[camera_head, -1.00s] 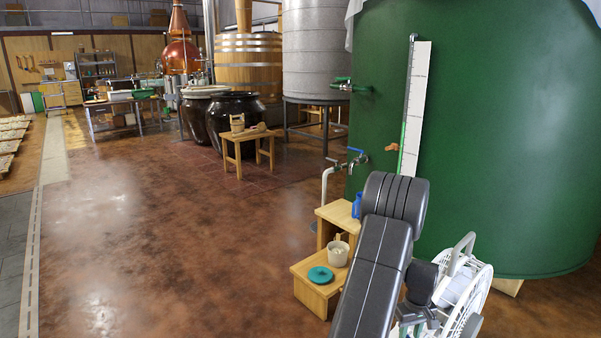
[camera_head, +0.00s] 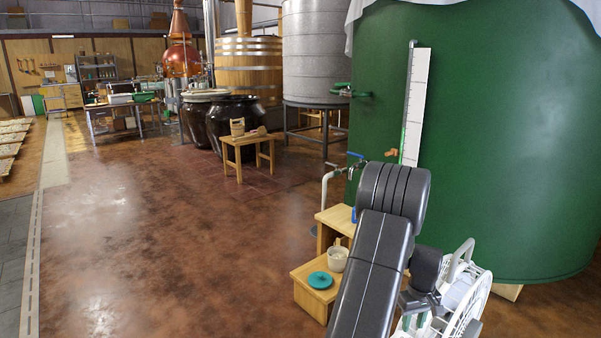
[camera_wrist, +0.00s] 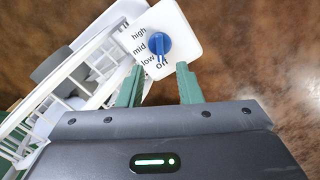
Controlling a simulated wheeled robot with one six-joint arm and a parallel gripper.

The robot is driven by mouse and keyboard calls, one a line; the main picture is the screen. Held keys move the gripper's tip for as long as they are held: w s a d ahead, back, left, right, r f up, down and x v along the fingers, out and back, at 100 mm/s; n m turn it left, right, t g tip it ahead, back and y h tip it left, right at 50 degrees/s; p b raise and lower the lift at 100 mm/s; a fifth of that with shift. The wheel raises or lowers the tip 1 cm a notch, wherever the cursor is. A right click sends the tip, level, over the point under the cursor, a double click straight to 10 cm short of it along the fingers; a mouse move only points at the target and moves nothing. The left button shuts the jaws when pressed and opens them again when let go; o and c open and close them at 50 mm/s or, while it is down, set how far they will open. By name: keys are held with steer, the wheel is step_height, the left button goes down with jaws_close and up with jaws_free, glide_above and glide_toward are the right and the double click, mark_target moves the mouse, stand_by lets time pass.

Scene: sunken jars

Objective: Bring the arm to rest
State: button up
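My gripper (camera_wrist: 160,86) shows in the wrist view with its two green fingers apart and nothing between them. Just beyond the fingertips is a white panel with a blue knob (camera_wrist: 158,46), marked high, mid, low and off. The knob's pointer is toward the "off" mark. The panel belongs to a white fan-like appliance (camera_head: 466,301) at the lower right of the head view, beside my arm. In the head view the gripper (camera_head: 422,322) is partly hidden near the bottom edge. My dark arm reaches up and bends at the lower middle.
A large green tank (camera_head: 500,150) stands close on the right. A wooden step stool (camera_head: 313,292) with a teal lid (camera_head: 320,280) and a white pot (camera_head: 337,260) is left of my arm. A small table (camera_head: 247,142) stands farther back. The floor at left is clear.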

step_height(320, 180, down, 8)
steer(key=shift+b, duration=0.85)
steer(key=m, duration=0.4)
steer(key=shift+r+m+b, duration=0.1)
steer(key=shift+m+b, duration=0.25)
steer(key=shift+m, duration=0.05)
steer(key=m+b, duration=0.1)
steer(key=m, duration=0.4)
steer(key=shift+m, duration=0.3)
steer(key=shift+r, duration=0.1)
